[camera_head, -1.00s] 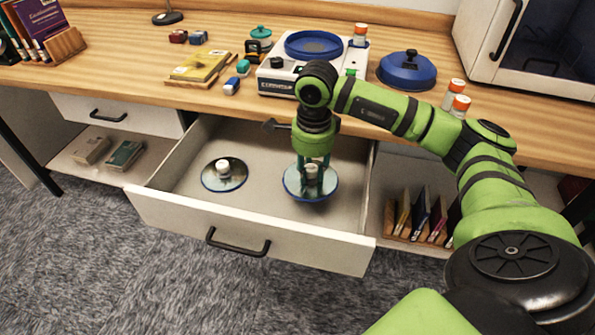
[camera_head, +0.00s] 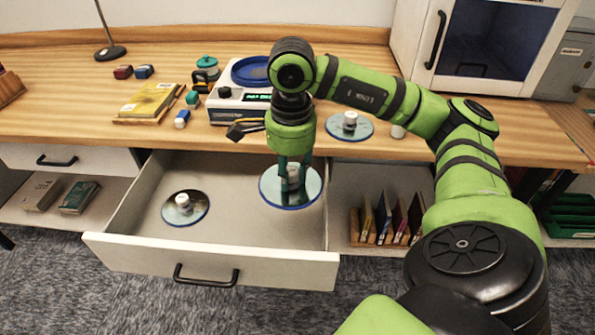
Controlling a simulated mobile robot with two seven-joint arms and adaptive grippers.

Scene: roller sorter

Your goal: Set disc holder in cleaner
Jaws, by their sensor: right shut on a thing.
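My right gripper (camera_head: 292,180) points down over the open drawer and is shut on the white knob of a disc holder (camera_head: 275,195), a round mirror-like plate with a blue rim. The plate hangs roughly level, seemingly above the drawer floor. A second, similar disc holder (camera_head: 172,212) lies in the drawer to the left. A third (camera_head: 340,132) lies on the desk, right of the cleaner. The cleaner (camera_head: 222,116) is a white box with a round blue basin (camera_head: 248,68) on top; my arm covers its right part. My left gripper is out of view.
The drawer front (camera_head: 150,255) juts out below the desk. A yellow book (camera_head: 150,96), small colored blocks and a desk lamp (camera_head: 110,52) stand left of the cleaner. A cabinet (camera_head: 480,40) stands at the back right. Slim cases (camera_head: 383,215) fill a rack right of the drawer.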

